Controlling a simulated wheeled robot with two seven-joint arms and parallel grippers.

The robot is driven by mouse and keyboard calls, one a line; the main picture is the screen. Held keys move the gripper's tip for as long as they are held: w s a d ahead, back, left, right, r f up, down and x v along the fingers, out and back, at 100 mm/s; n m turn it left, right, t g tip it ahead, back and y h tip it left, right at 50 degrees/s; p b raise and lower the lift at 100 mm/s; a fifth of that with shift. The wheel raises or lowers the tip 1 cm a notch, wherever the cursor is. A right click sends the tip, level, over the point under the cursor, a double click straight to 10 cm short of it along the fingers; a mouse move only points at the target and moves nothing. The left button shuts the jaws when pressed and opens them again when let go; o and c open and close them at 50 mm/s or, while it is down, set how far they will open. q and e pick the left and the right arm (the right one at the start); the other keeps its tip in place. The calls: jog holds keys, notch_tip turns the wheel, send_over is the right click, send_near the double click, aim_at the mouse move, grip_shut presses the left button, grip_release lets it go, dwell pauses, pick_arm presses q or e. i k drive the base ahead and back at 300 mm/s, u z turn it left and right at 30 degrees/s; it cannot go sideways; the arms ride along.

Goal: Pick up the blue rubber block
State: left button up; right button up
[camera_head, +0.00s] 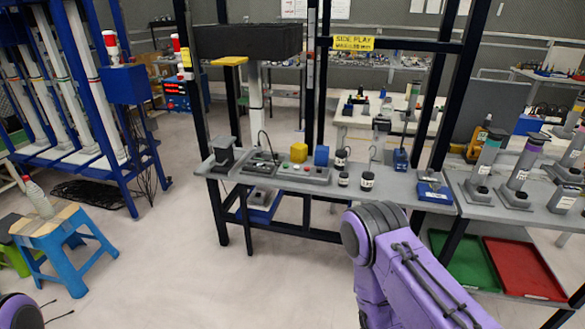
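A small blue block (321,156) stands on the grey workbench (225,168), near the middle of the picture. It sits just right of a yellow block (299,153) and left of a small dark jar with a pale label (340,158). My purple right arm comes in at the lower right, in front of the bench and well short of the block. A bit of my purple left arm shows in the lower left corner. Neither gripper can be seen, and nothing touches the block.
The bench also holds a control box with buttons (303,173) and more jars. A blue stool (66,258) with a bottle (38,198) is at left. Green (462,258) and red trays (520,268) lie low at right. The floor before the bench is clear.

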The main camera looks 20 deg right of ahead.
aim_at(322, 152)
jog(key=z, duration=0.6)
jog(key=i, duration=0.7)
jog(key=z, duration=0.75)
